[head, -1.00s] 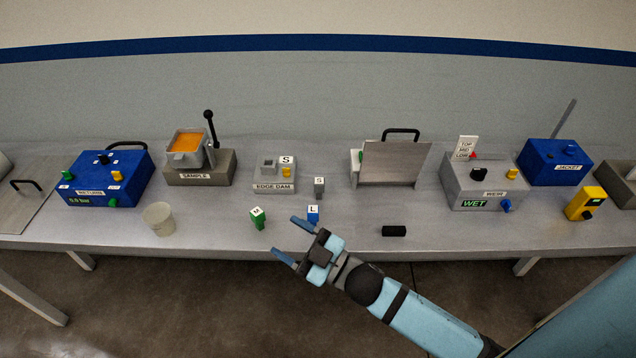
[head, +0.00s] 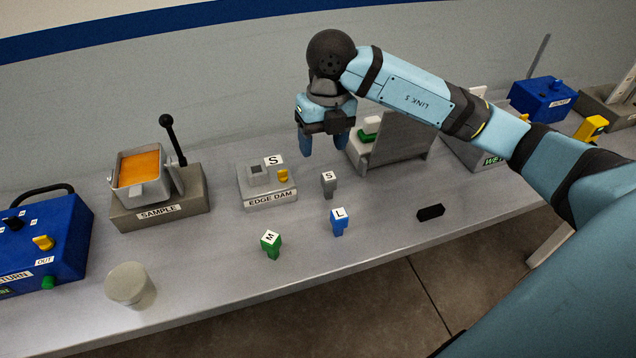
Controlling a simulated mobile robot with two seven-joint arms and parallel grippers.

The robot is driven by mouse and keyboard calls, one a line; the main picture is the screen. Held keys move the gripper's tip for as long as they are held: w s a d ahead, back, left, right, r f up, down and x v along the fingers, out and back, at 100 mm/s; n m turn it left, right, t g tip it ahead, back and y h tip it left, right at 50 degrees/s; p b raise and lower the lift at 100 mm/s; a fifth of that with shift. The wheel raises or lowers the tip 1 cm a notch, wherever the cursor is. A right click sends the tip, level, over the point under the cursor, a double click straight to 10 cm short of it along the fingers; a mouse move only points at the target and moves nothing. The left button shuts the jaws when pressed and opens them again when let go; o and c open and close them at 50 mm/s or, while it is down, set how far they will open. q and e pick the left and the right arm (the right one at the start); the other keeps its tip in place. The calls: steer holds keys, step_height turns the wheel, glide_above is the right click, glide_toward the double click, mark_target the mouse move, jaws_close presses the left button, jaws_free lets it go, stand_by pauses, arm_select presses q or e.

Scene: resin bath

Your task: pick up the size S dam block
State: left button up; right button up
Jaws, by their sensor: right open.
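The size S dam block (head: 329,184) is a small grey block with a white S label on top. It stands upright on the bench, just right of the edge dam station (head: 268,192), which carries its own S sign. My right gripper (head: 322,147) is open and empty, fingers pointing down, above and behind the S block in the picture. It does not touch the block. The blue L block (head: 338,222) stands in front of the S block. The green M block (head: 270,244) stands further left and nearer. My left gripper is not in view.
The sample station (head: 160,205) with its orange-filled cup and black lever stands left. A pale round cup (head: 127,285) is near the front left. A grey plate (head: 396,140) stands upright right of the gripper. A black bar (head: 430,212) lies near the front edge.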

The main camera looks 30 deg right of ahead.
mark_target(329, 176)
steer(key=shift+m+h, duration=0.3)
steer(key=shift+h, duration=0.3)
steer(key=f, duration=0.4)
steer(key=d+f, duration=0.1)
steer(key=f, duration=0.3)
steer(key=d+f, duration=0.1)
steer(key=f, duration=0.4)
steer(key=shift+w+d, duration=0.1)
steer(key=shift+w, duration=0.2)
steer(key=shift+r, duration=0.1)
steer(key=c, duration=1)
